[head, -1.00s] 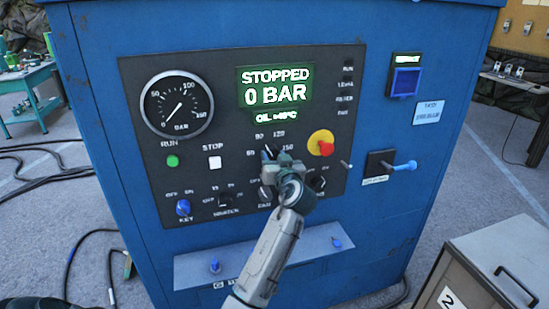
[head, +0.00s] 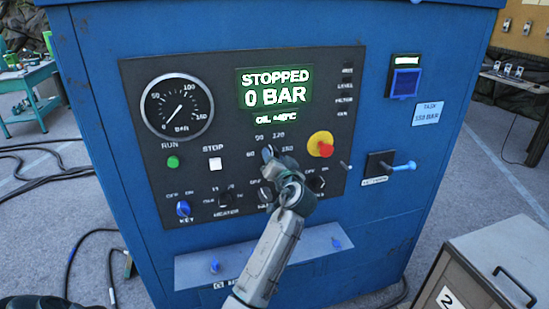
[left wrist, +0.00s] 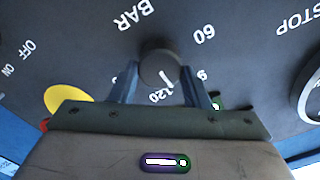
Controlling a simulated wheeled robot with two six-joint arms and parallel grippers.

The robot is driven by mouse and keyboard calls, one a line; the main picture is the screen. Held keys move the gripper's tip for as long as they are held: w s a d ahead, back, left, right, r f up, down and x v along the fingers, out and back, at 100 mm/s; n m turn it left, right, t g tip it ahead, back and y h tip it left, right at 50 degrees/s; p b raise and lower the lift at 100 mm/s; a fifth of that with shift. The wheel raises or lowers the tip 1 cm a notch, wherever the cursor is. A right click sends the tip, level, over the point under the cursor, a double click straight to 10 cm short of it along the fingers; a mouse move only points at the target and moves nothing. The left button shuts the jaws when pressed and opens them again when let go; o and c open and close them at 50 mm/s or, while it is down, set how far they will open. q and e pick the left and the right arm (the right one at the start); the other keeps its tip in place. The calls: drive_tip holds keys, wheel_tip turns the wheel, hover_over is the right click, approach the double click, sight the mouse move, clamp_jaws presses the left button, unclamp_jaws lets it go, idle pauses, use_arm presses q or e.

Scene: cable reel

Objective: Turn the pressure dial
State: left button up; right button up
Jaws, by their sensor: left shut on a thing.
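The pressure dial (head: 268,152) is a dark round knob on the black control panel, inside a scale marked 60, 90, 120 and 150. In the left wrist view the dial (left wrist: 160,66) sits between my left gripper's fingers (left wrist: 160,80), which are shut on it. Its white mark points between 90 and 120. In the head view my left gripper (head: 270,164) covers the dial's lower part. The display (head: 275,88) reads STOPPED, 0 BAR. The round gauge (head: 177,104) needle rests at the low end. My right gripper is not in view.
A red emergency knob (head: 326,149) on a yellow disc is close right of the dial. A blue key switch (head: 183,208) and a heater knob (head: 224,199) are lower left. A grey cabinet (head: 497,264) stands lower right.

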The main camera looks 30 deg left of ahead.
use_arm(q)
drive_tip(key=m+p, duration=0.1)
drive_tip(key=m, duration=0.1)
drive_tip(key=shift+r+m, duration=0.1)
drive_tip(key=shift+m, duration=0.3)
drive_tip(key=shift+m+p, duration=0.75)
drive_tip(key=shift+m, duration=0.95)
drive_tip(key=shift+f, duration=0.2)
drive_tip(key=o, duration=1)
drive_tip(key=shift+c, duration=0.2)
drive_tip(key=shift+w, duration=0.1)
drive_tip(key=shift+d, duration=0.1)
